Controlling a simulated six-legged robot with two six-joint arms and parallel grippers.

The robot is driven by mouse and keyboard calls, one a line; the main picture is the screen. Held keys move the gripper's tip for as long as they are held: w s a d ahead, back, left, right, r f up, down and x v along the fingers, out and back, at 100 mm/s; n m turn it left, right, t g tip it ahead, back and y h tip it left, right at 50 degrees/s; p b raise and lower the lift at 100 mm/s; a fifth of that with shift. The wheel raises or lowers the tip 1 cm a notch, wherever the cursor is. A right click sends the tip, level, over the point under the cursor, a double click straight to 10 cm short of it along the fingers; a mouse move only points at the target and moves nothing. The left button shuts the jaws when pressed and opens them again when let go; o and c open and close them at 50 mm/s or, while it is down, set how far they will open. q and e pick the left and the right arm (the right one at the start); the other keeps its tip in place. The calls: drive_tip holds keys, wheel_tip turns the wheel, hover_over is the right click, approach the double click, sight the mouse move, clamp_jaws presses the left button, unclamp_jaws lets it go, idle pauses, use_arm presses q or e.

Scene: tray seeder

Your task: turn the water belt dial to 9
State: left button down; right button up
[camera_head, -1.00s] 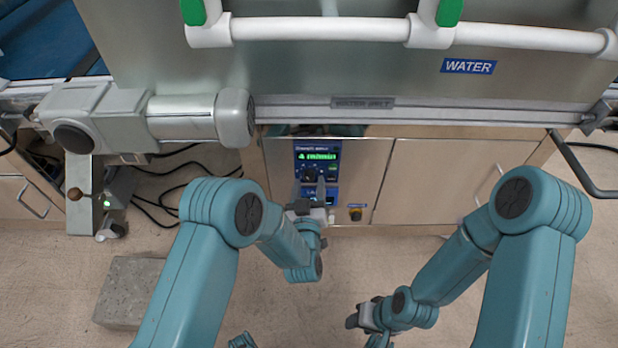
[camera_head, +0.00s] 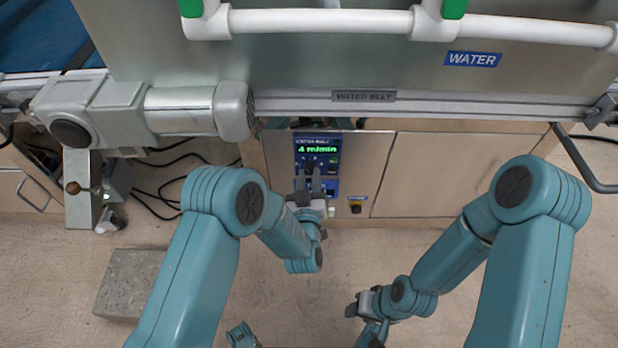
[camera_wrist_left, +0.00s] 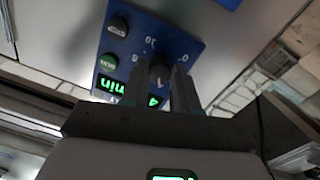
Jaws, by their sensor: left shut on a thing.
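The blue water belt control panel (camera_head: 332,168) is on the cabinet front below the WATER BELT label. Its green display (camera_head: 317,149) reads "4 m/min". My left gripper (camera_head: 309,172) is at the panel, shut on the dark dial (camera_head: 308,166). In the left wrist view the panel (camera_wrist_left: 182,42) appears upside down, with the dial (camera_wrist_left: 158,72) between the fingers (camera_wrist_left: 170,85).
A white rail (camera_head: 320,23) crosses above. A grey block (camera_head: 128,285) lies on the floor.

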use_arm(q)
drive_tip(key=shift+m, duration=0.3)
drive_tip(key=m+b, duration=0.1)
drive_tip(key=m, duration=0.1)
drive_tip(key=shift+m, duration=0.4)
drive_tip(key=m+b, duration=0.1)
drive_tip(key=m, duration=0.2)
drive_tip(key=shift+a+r+m, duration=0.1)
drive_tip(key=shift+m, duration=0.2)
drive_tip(key=m, duration=0.3)
drive_tip(key=shift+r, duration=0.1)
drive_tip(key=m, duration=0.4)
drive_tip(key=shift+r+y+b, duration=0.1)
drive_tip(key=shift+y+b, duration=0.2)
drive_tip(key=shift+b, duration=0.05)
drive_tip(key=m, duration=0.6)
drive_tip(key=shift+r+y, duration=0.1)
drive_tip(key=shift+y, duration=0.3)
drive_tip(key=m, duration=0.5)
drive_tip(key=shift+m+p, duration=0.3)
drive_tip(key=shift+p, duration=0.1)
